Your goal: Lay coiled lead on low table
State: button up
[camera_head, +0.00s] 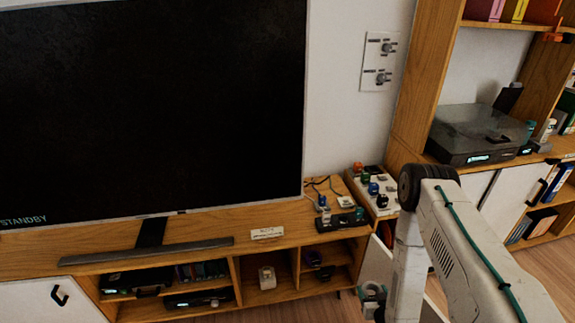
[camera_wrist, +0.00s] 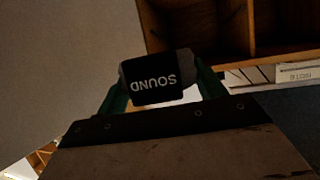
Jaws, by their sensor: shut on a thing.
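My gripper (camera_wrist: 161,84) is shut on a dark block with a black label reading "SOUND" (camera_wrist: 153,82), upside down in the wrist view. A teal finger presses on each side of it. I cannot tell whether this block is part of the coiled lead; no coil shows clearly. In the head view, my gripper (camera_head: 373,299) is low in the picture, right of the TV cabinet, and what it holds is too small to make out. I cannot pick out a low table in either view.
A shelf unit (camera_head: 425,75) holding a turntable (camera_head: 478,132) stands at right. Wood floor shows between them.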

jog(key=w+a+r, duration=0.1)
jog(key=w+r, duration=0.1)
jog(key=r, duration=1.1)
jog(key=w+a+r, duration=0.1)
jog(key=w+r, duration=0.2)
jog(key=r, duration=1)
jog(key=shift+a+r, duration=0.2)
jog(key=shift+a, duration=0.15)
